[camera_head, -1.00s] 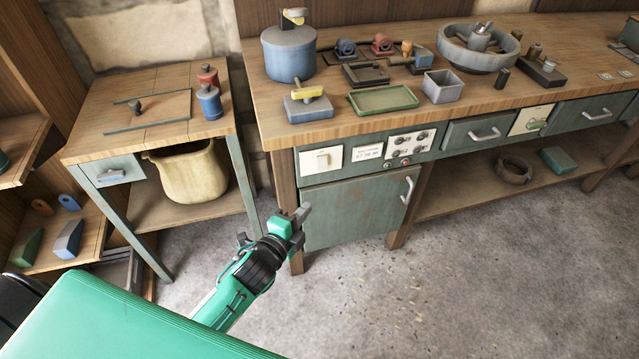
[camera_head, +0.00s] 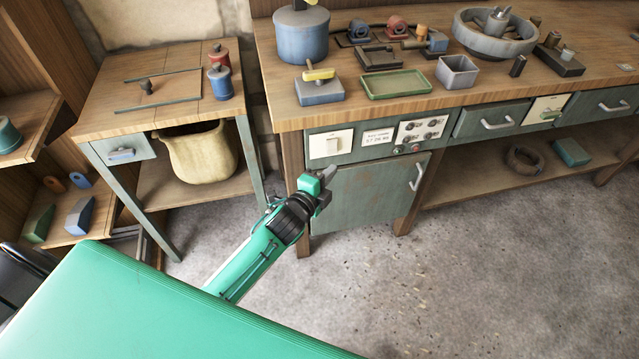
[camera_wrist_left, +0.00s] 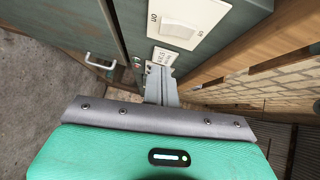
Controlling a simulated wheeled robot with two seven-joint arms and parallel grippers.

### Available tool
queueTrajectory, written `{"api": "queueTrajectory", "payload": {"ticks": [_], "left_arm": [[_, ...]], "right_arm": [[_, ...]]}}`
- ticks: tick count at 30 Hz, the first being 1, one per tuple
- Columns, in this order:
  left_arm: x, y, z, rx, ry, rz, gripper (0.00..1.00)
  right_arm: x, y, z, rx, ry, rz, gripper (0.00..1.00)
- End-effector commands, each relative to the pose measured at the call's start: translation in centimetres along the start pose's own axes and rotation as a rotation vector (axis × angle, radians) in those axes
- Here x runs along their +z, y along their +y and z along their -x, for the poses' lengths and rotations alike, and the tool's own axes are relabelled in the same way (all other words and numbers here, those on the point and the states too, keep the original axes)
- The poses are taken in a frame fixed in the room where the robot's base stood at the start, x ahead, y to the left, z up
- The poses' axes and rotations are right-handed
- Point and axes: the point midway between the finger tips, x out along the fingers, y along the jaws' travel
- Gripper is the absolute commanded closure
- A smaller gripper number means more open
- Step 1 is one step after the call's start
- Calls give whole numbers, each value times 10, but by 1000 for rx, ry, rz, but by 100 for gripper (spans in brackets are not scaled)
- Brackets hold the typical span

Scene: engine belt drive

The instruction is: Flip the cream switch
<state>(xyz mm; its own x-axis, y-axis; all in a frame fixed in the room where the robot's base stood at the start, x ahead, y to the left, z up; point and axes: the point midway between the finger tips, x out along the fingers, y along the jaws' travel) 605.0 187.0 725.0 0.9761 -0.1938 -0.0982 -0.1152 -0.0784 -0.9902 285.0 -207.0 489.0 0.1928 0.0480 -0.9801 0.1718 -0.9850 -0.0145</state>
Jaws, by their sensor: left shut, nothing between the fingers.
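The cream switch (camera_head: 331,145) is a pale rocker on a cream plate, set in the left end of the green panel under the workbench top. In the left wrist view the switch (camera_wrist_left: 183,27) shows near the top, close beyond the gripper, with small marks on its plate. My left gripper (camera_head: 329,174) is shut and empty, below the switch and apart from it, in front of the cabinet door. In the left wrist view its closed fingers (camera_wrist_left: 161,84) point toward the panel. My right gripper is not in view.
Right of the switch are a label plate (camera_head: 377,138) and a plate with several knobs (camera_head: 420,129). The cabinet door (camera_head: 365,193) has a handle (camera_head: 418,177). A side table (camera_head: 150,110) stands at left. The floor (camera_head: 430,280) in front is clear.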

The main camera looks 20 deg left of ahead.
Motion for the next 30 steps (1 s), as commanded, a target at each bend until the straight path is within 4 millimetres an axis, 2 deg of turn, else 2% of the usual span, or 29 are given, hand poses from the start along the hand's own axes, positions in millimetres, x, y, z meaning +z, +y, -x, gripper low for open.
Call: {"api": "queueTrajectory", "payload": {"ticks": [3,10,27,28,30], "left_arm": [[0,-1,-21,-1,0,-1,100],[23,0,-42,0,0,-2,100],[29,2,-48,-6,0,-6,100],[30,3,-49,-10,0,-9,100],[31,4,-50,-23,-1,-22,100]], "right_arm": [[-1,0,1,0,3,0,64],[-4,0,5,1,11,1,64],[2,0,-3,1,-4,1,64],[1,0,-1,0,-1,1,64],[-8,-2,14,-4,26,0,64]]}}
